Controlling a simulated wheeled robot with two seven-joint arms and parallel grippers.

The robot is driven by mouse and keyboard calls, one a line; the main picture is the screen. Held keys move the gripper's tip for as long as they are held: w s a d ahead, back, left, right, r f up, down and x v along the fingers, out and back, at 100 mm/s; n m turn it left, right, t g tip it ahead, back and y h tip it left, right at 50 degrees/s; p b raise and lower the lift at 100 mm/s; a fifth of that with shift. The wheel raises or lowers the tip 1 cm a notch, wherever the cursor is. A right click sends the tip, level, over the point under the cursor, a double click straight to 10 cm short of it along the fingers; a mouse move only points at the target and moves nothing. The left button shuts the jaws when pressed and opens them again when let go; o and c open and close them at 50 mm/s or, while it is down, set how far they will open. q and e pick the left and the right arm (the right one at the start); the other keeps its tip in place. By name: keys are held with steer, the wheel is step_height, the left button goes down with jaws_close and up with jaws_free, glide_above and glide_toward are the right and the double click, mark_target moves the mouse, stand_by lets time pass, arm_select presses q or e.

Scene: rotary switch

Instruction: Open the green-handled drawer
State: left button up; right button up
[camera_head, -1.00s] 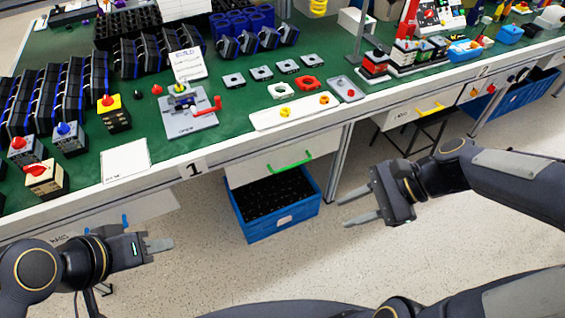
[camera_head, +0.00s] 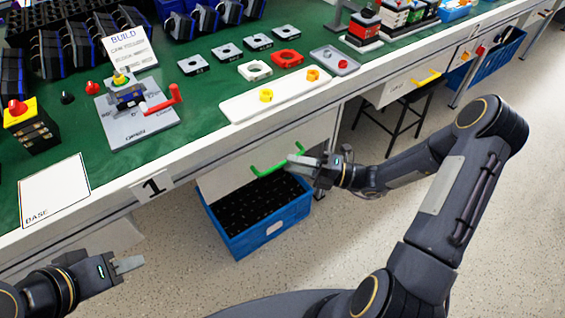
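The green handle (camera_head: 278,163) is fixed to the front of a white drawer (camera_head: 228,180) under the green-topped bench. The drawer front looks flush with the bench, though I cannot tell exactly. My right gripper (camera_head: 296,163) is at the right end of the green handle, its fingertips close to or touching it. I cannot tell whether its fingers are around the handle, and their gap is not clear. My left gripper (camera_head: 128,264) is low at the left, away from the drawer, with nothing in it; its finger gap does not show.
A blue crate (camera_head: 285,231) stands on the floor under the drawer. A yellow-handled drawer (camera_head: 392,88) and a black stool (camera_head: 400,125) are further right. Parts and a white tray (camera_head: 240,102) lie on the bench (camera_head: 115,172). Open floor lies in front.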

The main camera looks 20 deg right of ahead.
mark_target(284, 161)
steer(key=shift+x, duration=1.7)
steer(key=shift+c, duration=0.3)
jaws_close()
